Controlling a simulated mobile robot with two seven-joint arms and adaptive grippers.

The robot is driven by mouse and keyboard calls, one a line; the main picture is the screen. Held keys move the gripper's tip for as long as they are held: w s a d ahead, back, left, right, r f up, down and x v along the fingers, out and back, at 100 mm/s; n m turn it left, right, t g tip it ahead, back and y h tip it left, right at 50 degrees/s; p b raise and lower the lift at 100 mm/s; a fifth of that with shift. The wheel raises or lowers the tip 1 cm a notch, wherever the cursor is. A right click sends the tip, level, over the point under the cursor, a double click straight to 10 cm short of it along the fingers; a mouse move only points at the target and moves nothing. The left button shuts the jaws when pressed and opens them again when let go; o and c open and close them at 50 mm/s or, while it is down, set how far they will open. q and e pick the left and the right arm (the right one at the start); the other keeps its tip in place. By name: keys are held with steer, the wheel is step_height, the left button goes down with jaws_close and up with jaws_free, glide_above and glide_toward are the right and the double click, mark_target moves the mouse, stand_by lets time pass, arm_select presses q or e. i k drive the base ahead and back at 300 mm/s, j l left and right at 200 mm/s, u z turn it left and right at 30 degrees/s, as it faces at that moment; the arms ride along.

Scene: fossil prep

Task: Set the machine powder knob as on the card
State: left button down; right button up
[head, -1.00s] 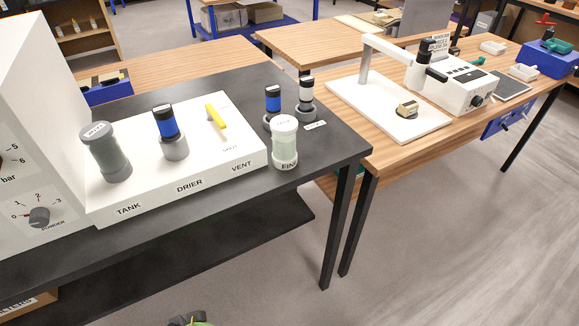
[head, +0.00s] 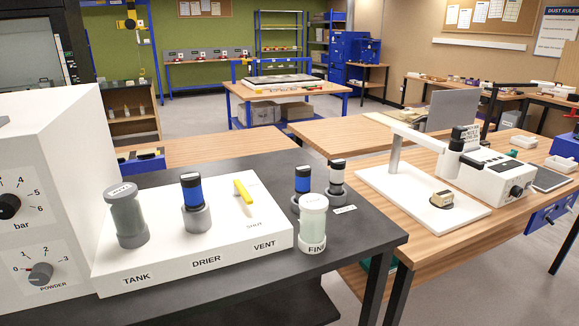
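The powder knob (head: 41,273) is a grey round knob on the front of the white machine (head: 60,150) at the left edge. Its scale reads 0, 1, 2, 3, and a red mark on the knob's left side points at about 0. Above it is a black bar knob (head: 9,206), with 4, 5 and 6 visible on its scale and the left part cut off. A small lettered panel (head: 466,134) stands on the white device at the right; its text is too small to read, and I cannot tell whether it is the card. Neither gripper is in view.
On the dark bench, a white base holds a tank jar (head: 128,220), a blue-banded drier (head: 194,200) and a yellow vent lever (head: 243,194). A jar labelled FINE (head: 313,224) and two small canisters stand to its right. Wooden tables (head: 440,245) lie beyond.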

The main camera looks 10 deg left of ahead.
mark_target(41, 274)
steer(key=l+u, duration=0.1)
steer(key=u, duration=2.05)
steer(key=k+j, duration=0.05)
